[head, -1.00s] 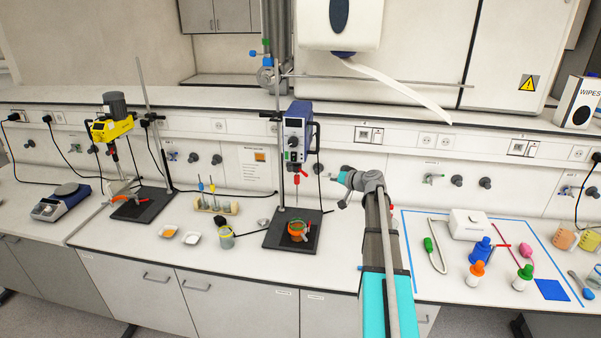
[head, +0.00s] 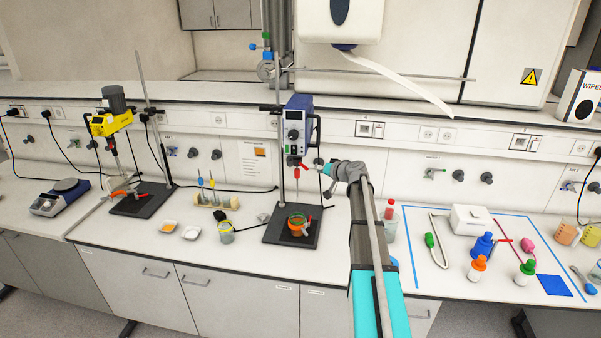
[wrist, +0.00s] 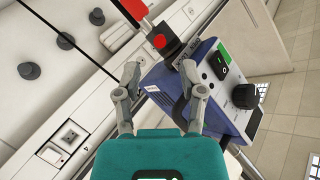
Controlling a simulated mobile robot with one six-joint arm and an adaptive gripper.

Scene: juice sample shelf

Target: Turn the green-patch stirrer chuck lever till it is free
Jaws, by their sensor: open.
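The blue overhead stirrer (head: 297,125) stands mid-bench. In the wrist view, its blue housing (wrist: 205,85) shows a green patch beside a black switch (wrist: 221,65). Below the housing in the head view is the chuck with red parts (head: 293,164). In the wrist view, a dark chuck block with a red face (wrist: 159,41) lies just beyond my fingertips, with a red bar beside it. I cannot tell which red part is the lever. My gripper (wrist: 160,72) is open and empty, its fingers apart; it also shows right of the chuck in the head view (head: 325,170).
A yellow stirrer (head: 110,124) stands further left. A red-capped bottle (head: 389,212) stands right of my arm. The stirrer's vertical rod and cables are close by.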

